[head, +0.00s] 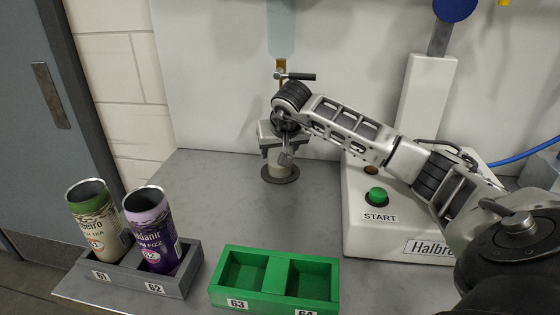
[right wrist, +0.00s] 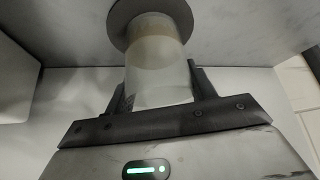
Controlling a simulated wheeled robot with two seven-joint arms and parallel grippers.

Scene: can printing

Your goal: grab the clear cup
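The clear cup (right wrist: 158,75) shows in the right wrist view as a translucent, pale cylinder. Its far end meets a dark round disc (right wrist: 128,12). In the head view, the cup (head: 274,171) stands on the disc (head: 281,180) below the dispenser, partly hidden by my right gripper. My right gripper (right wrist: 160,90) has one finger on each side of the cup, very close to its wall. I cannot tell whether the fingers press on it. My left gripper is not in view.
A white machine (head: 362,235) with a green START button stands right of the cup. In front are a grey holder (head: 182,287) with two printed cans and an empty green holder (head: 274,251). A dispenser tube (head: 281,30) hangs above the cup. The table left of the cup is clear.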

